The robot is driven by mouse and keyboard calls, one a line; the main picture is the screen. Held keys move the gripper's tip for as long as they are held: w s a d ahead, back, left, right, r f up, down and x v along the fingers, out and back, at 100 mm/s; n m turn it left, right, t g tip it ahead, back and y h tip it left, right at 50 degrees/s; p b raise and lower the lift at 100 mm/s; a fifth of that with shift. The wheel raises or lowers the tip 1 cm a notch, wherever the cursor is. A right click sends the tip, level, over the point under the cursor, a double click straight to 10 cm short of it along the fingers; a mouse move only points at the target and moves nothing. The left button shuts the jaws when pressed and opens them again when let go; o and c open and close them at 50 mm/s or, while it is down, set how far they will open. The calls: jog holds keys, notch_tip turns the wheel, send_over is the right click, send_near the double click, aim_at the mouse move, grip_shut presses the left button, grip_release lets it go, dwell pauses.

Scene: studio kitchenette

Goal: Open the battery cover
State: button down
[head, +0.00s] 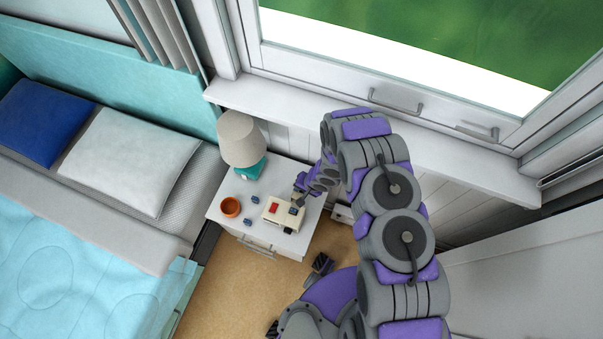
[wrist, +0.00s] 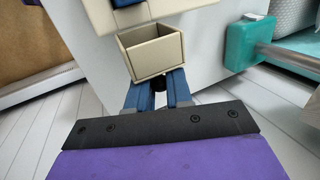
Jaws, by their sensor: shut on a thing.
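A beige device (head: 270,220) with a red part on top lies on the white nightstand (head: 232,232). In the wrist view, part of its beige body (wrist: 98,18) shows at the top edge. A small open-topped beige box (wrist: 150,68), like a drawer, sticks out from it towards me and looks empty. My gripper (wrist: 156,84) has its two blue fingers at the box's near wall, with a small dark piece between them. It is shut on that piece, which appears to be the box's handle. No separate battery cover can be made out.
A lamp (head: 241,140) with a teal base stands at the back of the nightstand. An orange pot (head: 231,207) and small blue blocks (head: 248,222) lie left of the device. The bed (head: 95,250) is at left, the window sill (head: 400,150) behind.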

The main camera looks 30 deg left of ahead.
jog(key=c, duration=1.1)
grip_release()
jog(key=shift+r, duration=0.1)
jog(key=p+v, duration=0.2)
jog(key=v, duration=1.5)
jog(key=shift+p, duration=0.4)
jog(key=shift+w+a, duration=0.1)
